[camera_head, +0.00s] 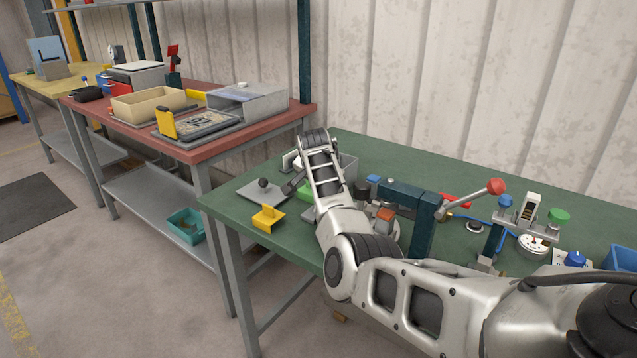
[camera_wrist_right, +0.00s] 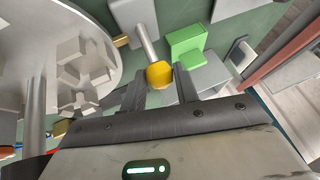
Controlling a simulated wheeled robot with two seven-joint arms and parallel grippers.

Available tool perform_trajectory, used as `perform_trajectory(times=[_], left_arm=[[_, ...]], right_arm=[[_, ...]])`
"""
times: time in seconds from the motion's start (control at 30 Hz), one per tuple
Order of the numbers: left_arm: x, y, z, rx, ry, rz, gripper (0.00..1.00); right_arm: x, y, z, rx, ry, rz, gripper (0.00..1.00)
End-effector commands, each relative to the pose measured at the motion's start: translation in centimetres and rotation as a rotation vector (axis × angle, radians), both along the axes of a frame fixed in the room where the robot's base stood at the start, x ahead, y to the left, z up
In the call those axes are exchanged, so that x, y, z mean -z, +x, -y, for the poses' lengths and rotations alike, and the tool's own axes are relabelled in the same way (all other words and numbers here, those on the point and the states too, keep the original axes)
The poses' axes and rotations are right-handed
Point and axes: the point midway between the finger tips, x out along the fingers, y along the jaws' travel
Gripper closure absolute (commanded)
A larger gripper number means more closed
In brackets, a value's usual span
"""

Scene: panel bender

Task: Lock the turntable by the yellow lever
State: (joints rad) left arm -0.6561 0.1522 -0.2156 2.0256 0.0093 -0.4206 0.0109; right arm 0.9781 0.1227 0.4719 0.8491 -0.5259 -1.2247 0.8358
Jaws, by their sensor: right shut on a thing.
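The yellow lever shows in the right wrist view as a round yellow knob (camera_wrist_right: 160,75) on a grey rod. My right gripper (camera_wrist_right: 158,82) is shut on this knob, with a dark finger on either side. A large pale grey disc (camera_wrist_right: 45,45), which looks like the turntable, fills the left of that view and carries a raised star-shaped part. The arm hides the lever and most of the turntable there. My left gripper is not in view.
A green block (camera_wrist_right: 186,42) lies close beside the knob. On the green bench (camera_head: 360,150) a yellow bracket (camera_head: 268,217) and a grey plate with a black knob (camera_head: 262,188) are near the left edge. A dark blue press frame with a red-ended handle (camera_head: 494,186) stands right of my forearm.

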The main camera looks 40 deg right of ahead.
Motion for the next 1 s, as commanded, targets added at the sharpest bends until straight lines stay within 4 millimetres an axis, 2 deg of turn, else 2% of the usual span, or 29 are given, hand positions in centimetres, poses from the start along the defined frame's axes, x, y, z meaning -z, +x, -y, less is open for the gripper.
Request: perform_trajectory(times=[0.57, 0.6, 0.63, 1.0], left_arm=[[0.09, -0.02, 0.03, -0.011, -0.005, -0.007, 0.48], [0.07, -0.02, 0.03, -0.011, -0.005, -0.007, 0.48], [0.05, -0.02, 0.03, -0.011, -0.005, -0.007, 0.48], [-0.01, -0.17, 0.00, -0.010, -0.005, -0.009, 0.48]], right_arm=[[0.07, 0.03, 0.41, 0.002, 0.026, -0.007, 1.00], [0.07, 0.04, 0.41, 0.002, 0.026, -0.007, 0.59], [0.07, 0.04, 0.41, 0.002, 0.026, -0.007, 0.50], [-0.15, -0.04, 0.18, 0.000, 0.026, -0.008, 0.49]])
